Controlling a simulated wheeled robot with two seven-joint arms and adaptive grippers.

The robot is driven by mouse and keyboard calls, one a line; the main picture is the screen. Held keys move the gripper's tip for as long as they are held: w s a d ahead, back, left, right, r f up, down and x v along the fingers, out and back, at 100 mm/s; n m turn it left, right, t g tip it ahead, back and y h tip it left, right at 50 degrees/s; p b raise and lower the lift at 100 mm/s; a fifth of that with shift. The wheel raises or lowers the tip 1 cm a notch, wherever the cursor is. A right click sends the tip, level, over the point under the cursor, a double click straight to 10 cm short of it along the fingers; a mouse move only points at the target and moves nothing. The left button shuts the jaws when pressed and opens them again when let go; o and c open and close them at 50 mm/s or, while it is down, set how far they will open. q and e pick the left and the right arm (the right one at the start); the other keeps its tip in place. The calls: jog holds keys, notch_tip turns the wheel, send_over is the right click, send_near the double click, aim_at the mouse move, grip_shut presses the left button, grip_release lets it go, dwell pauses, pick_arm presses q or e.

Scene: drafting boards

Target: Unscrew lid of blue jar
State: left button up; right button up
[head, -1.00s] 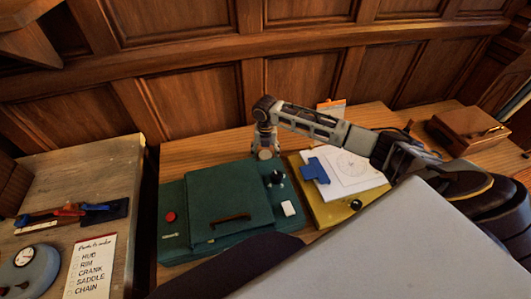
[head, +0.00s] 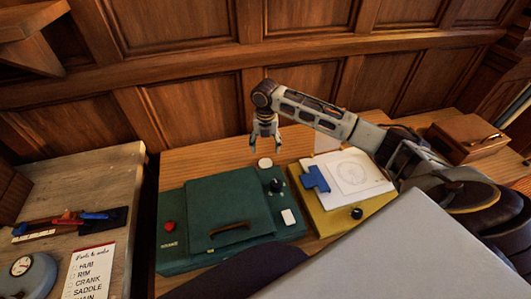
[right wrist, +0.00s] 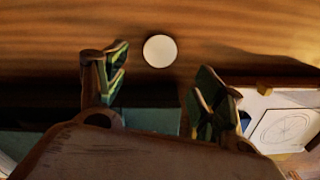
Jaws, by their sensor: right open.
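A small round white disc (head: 265,163), which looks like a jar lid from above, is on the wooden desk just behind the green case. In the right wrist view the white disc (right wrist: 160,51) shows as a plain circle between and slightly beyond the fingers. No blue jar body can be made out, so I cannot tell whether the disc sits on a jar. My right gripper (head: 266,148) points down above the disc, open and empty, with its fingertips apart from it. Its fingers also show spread in the right wrist view (right wrist: 161,72). My left gripper is not in view.
The green case (head: 170,248) with a handle and knobs lies in front of the disc. A yellow board (head: 330,222) with paper and a blue clip (head: 315,178) is to the right. A brown box (head: 465,135) stands far right. Bare desk (head: 200,158) lies left of the disc.

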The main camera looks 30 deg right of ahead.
jog(key=shift+r, duration=1.55)
